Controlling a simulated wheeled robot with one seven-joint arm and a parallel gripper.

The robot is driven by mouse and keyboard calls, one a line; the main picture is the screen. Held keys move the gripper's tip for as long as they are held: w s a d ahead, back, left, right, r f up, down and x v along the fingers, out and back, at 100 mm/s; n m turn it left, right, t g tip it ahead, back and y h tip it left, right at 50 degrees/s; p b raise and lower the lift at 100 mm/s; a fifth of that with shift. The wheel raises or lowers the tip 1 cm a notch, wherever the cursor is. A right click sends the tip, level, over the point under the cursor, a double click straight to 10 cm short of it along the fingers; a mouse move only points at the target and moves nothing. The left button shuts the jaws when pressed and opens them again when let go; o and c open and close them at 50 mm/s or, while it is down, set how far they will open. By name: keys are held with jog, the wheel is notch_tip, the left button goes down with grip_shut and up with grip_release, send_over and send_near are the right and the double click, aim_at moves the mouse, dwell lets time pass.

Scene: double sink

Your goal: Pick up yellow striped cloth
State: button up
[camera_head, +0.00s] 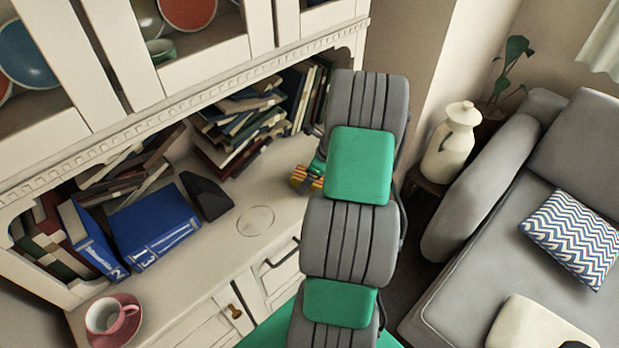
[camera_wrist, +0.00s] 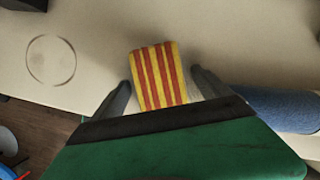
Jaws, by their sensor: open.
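The yellow striped cloth (camera_wrist: 157,68) shows in the wrist view as a small block with red and yellow stripes on the pale cabinet top. My gripper (camera_wrist: 161,78) is open, with one dark finger on each side of the cloth's near part. Gaps show between the fingers and the cloth, and it is not gripped. The cloth's near end is close to my palm. In the head view, a small part of the striped cloth (camera_head: 303,179) shows left of my arm, which hides the rest and most of my gripper.
A ring mark (camera_head: 256,220) lies on the bare cabinet top (camera_head: 225,260). Leaning books (camera_head: 235,125) stand behind, under the upper cabinet. A blue binder (camera_head: 152,225) and a pink cup (camera_head: 108,317) are at left. A cream jug (camera_head: 452,140) and grey sofa (camera_head: 500,230) are right.

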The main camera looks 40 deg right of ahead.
aim_at(306, 175)
jog(key=c, duration=1.6)
jog(key=shift+o, duration=0.2)
jog(key=shift+r, duration=0.2)
jog(key=shift+r, duration=0.25)
jog(key=r, duration=0.2)
jog(key=r+b, duration=0.1)
jog(key=shift+s+a+r, duration=0.1)
jog(key=shift+s+r, duration=0.05)
jog(key=shift+s, duration=0.15)
jog(key=s+a+r+b, duration=0.1)
jog(key=s+a+r, duration=0.6)
jog(key=s+r, duration=0.2)
jog(key=shift+s+a, duration=0.3)
jog(key=shift+s, duration=0.75)
